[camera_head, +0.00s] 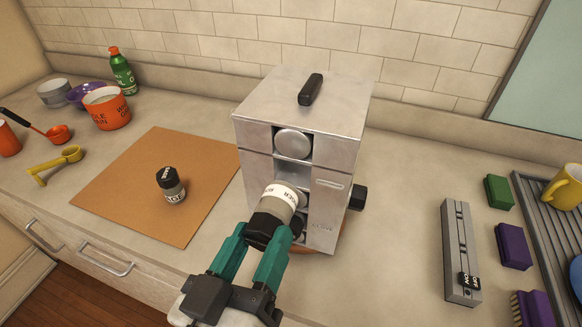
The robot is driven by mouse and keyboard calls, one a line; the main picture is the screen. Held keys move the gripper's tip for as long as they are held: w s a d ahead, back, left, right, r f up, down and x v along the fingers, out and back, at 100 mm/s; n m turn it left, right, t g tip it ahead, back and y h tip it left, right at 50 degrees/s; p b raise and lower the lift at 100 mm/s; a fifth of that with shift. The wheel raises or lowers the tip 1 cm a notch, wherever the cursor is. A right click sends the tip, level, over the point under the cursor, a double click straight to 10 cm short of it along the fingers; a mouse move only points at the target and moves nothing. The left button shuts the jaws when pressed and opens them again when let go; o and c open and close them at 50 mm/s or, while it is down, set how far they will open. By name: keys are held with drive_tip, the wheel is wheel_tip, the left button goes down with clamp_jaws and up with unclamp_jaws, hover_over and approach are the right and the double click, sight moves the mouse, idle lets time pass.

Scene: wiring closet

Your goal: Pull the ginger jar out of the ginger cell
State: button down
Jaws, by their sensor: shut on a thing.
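A grey metal rack (350,135) with stacked front cells stands on the counter. My gripper (262,245) is in front of its lower left side, with teal fingers shut on the black lid of a jar. The jar (284,194) has a pale body and a white label whose partly visible letters seem to end in "GER". It lies tilted, lid toward my gripper, its other end against or in front of the rack. I cannot tell how much of it is still inside a cell. A round pale end (293,143) fills the top cell. The lower cells are partly hidden.
A small jar (170,184) with a black lid stands on the brown mat (135,205) at left. Cups, a green bottle (122,72) and a yellow scoop (55,164) are farther left. A grey slotted bar (457,240), sponges and a drying rack (545,205) are at right.

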drive_tip(key=s+a+r+p, duration=0.2)
drive_tip(key=s+r, duration=0.1)
drive_tip(key=s, duration=0.2)
drive_tip(key=shift+s, duration=0.3)
idle(0.4)
